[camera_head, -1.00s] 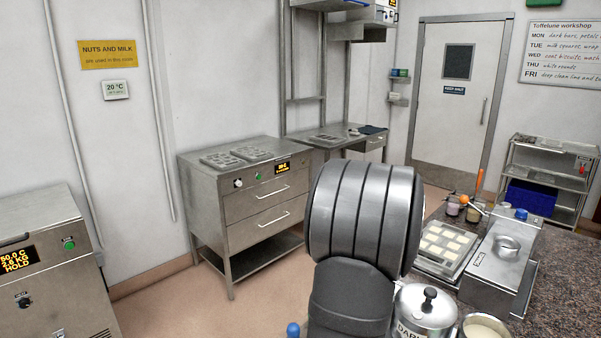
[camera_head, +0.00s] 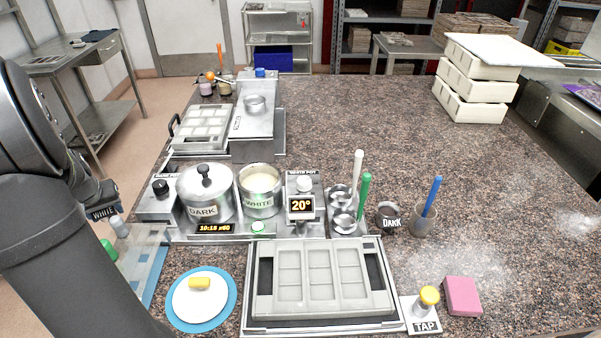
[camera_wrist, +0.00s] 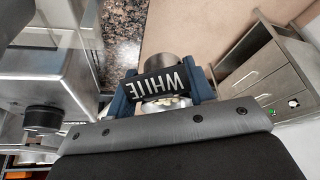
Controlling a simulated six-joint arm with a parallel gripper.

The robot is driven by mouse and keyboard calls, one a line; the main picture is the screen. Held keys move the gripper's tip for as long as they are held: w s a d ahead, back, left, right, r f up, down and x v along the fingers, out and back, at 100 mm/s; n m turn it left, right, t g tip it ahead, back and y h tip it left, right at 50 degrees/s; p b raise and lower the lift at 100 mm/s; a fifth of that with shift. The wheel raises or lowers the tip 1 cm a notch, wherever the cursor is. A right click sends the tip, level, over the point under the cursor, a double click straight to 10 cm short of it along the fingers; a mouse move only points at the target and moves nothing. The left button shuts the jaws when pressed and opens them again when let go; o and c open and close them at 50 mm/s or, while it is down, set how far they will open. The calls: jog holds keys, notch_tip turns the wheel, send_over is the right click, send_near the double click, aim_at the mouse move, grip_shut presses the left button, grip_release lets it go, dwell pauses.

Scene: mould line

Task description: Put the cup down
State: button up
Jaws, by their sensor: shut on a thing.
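My gripper (camera_wrist: 160,85) is shut on a small metal cup with a black band marked WHITE (camera_wrist: 168,82). In the wrist view the blue fingers sit on either side of the band, and the cup's grey metal shows beyond it. In the head view the WHITE label (camera_head: 103,213) shows at the left, beside the counter's left edge; my arm hides most of the cup.
A DARK pot (camera_head: 205,208), a WHITE pot (camera_head: 262,205) and a DARK cup (camera_head: 390,222) stand on the counter. A mould (camera_head: 320,305), a blue-rimmed plate (camera_head: 228,310), a TAP block (camera_head: 425,326) and a pink sponge (camera_head: 462,296) are in front. The right of the counter has free room.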

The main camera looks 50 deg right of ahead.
jog(key=d+r+m, duration=0.1)
jog(key=d+r, duration=0.3)
jog(key=d, duration=0.6)
jog(key=d+r+m, duration=0.1)
jog(key=d+r, duration=0.4)
jog(key=d, duration=0.5)
jog(key=s+d+r+m+h, duration=0.1)
jog(key=s+d+r, duration=0.3)
jog(key=d, duration=0.5)
jog(key=s+d+r+m, duration=0.1)
jog(key=s+d+r, duration=0.3)
jog(key=d, duration=0.6)
jog(key=n, duration=0.2)
send_over(378, 199)
jog(key=s, duration=0.1)
notch_tip(378, 199, down, 11)
jog(key=f, duration=0.9)
jog(key=shift+s+a+f, duration=0.1)
jog(key=shift+a+f, duration=0.2)
jog(key=shift+a, duration=0.05)
jog(key=shift+f, duration=0.1)
